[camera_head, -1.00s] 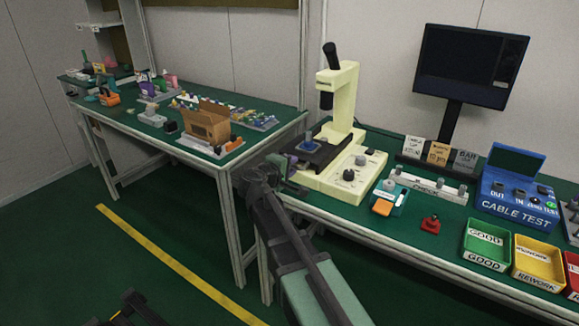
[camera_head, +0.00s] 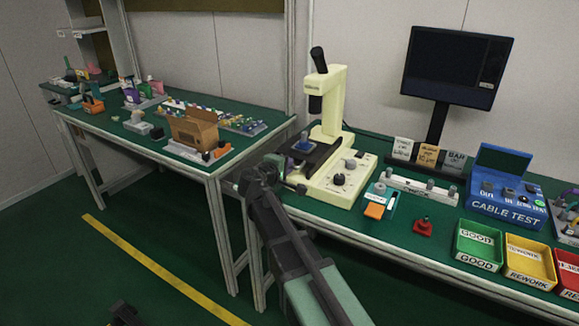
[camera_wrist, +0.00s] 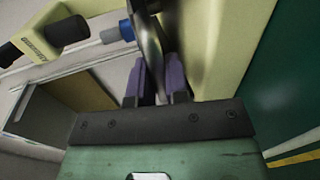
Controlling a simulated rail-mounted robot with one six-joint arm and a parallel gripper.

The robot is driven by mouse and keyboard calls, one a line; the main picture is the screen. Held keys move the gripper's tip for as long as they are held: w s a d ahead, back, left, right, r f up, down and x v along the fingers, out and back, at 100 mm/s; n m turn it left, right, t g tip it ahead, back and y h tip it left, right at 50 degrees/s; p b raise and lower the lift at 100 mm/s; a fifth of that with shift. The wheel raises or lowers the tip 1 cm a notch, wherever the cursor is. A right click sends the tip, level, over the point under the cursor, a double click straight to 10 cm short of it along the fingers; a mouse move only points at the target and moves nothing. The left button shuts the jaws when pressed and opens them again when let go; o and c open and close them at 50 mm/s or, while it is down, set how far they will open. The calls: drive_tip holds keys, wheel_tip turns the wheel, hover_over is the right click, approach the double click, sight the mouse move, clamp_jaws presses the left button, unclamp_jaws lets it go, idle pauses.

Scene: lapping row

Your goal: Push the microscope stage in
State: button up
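The cream microscope (camera_head: 329,90), with a black eyepiece, stands upright on the green bench. Its dark stage (camera_head: 318,152) carries a blue part (camera_head: 303,143) and lies on the left of the base. My gripper (camera_head: 291,167) is at the stage's left edge, low beside the base. In the wrist view, my gripper's two purple fingers (camera_wrist: 157,82) are apart, with a dark grey plate edge (camera_wrist: 149,40) reaching between them. I cannot tell whether they clamp it. The blue part (camera_wrist: 125,31) and the microscope's labelled head (camera_wrist: 37,42) show beyond.
A teal and orange block (camera_head: 380,203), a grey-topped fixture (camera_head: 420,188) and a red piece (camera_head: 422,227) lie right of the microscope. A monitor (camera_head: 457,65) stands behind. The left table (camera_head: 140,142) holds a cardboard box (camera_head: 195,130) and small parts.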

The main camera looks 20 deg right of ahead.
drive_tip(key=o, duration=0.4)
drive_tip(key=p+v, duration=0.2)
drive_tip(key=v, duration=0.8)
drive_tip(key=shift+s+a+r, duration=0.15)
drive_tip(key=shift+s+a, duration=0.15)
